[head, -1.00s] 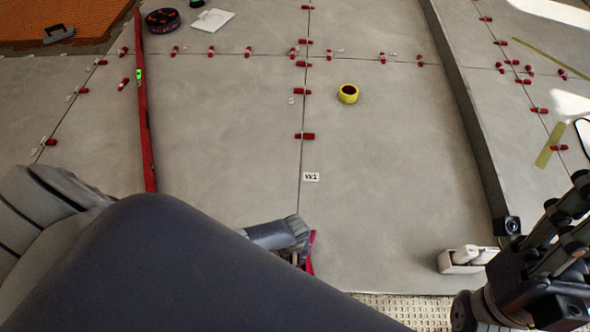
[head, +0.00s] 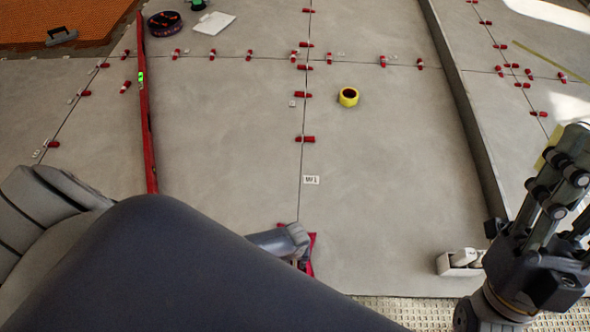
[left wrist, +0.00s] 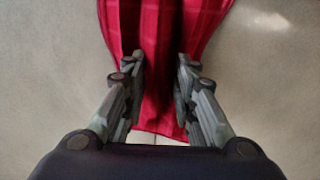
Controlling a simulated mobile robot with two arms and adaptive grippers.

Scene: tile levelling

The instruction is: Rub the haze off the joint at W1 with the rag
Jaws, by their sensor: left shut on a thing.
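The W1 label (head: 311,180) is a small white tag on the grey tiles, just right of a thin dark joint (head: 301,200) that runs up the picture. The red rag (head: 311,240) is on the floor side of my left gripper (head: 298,258), at the near end of that joint. In the left wrist view, the checked red rag (left wrist: 165,30) is bunched between the two fingers of my left gripper (left wrist: 160,75), which is shut on it. My left arm hides much of the near left floor. My right gripper (head: 562,165) is at the right; its finger gap is unclear.
Red clips (head: 304,139) stand along the joints. A yellow tape roll (head: 348,97) lies right of the joint. A long red level (head: 146,130) lies to the left. A white block-like object (head: 460,262) stands near my right gripper. The tiles around W1 are clear.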

